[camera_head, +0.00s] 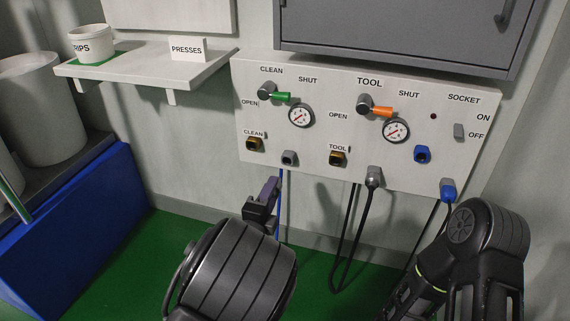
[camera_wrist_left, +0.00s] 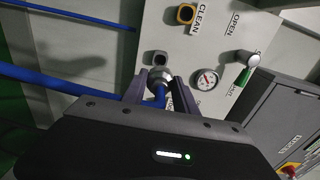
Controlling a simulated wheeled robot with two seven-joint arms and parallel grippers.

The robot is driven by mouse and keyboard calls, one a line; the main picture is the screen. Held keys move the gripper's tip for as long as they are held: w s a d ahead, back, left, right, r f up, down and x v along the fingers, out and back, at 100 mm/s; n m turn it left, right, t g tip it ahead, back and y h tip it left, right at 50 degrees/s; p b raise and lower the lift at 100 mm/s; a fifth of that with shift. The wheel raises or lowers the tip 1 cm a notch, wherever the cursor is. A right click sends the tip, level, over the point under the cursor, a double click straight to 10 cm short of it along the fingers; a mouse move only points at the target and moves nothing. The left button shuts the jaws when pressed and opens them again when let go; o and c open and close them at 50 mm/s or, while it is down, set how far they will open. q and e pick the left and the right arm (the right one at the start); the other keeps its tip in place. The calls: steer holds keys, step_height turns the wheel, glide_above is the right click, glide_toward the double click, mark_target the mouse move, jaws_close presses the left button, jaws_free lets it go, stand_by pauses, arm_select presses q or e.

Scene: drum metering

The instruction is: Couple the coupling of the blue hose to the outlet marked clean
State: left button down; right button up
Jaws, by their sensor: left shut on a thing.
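The outlet marked clean (camera_head: 254,144) is a brass-yellow socket at the panel's lower left; it also shows in the left wrist view (camera_wrist_left: 186,14), with nothing on it. The blue hose (camera_head: 281,205) hangs below a grey holder (camera_head: 289,158), right of and below that outlet. In the left wrist view my left gripper (camera_wrist_left: 156,82) is shut on the silver coupling (camera_wrist_left: 161,74) of the blue hose (camera_wrist_left: 60,81). The coupling is close by the grey holder (camera_wrist_left: 154,58); I cannot tell whether they touch. My right gripper is out of view; only its arm shows.
The white panel (camera_head: 315,80) carries a green lever (camera_head: 281,97), an orange lever (camera_head: 381,112), gauges and a tool outlet (camera_head: 337,158). Black hoses hang right of my left gripper (camera_head: 262,205). A grey cabinet (camera_head: 400,35) is above; a shelf (camera_head: 140,72) is left.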

arm_select(q)
steer(key=s+a+f+n+y, duration=0.1)
steer(key=a+y, duration=0.1)
steer(key=a, duration=0.6)
steer(key=s+a+f+n+y, duration=0.1)
steer(key=a+n+y, duration=0.1)
steer(key=a, duration=0.7)
steer(key=shift+s+a+f+n+t+y, duration=0.2)
steer(key=shift+s+f+n+t+y, duration=0.15)
steer(key=shift+y, duration=0.45)
steer(key=shift+a+r, duration=0.1)
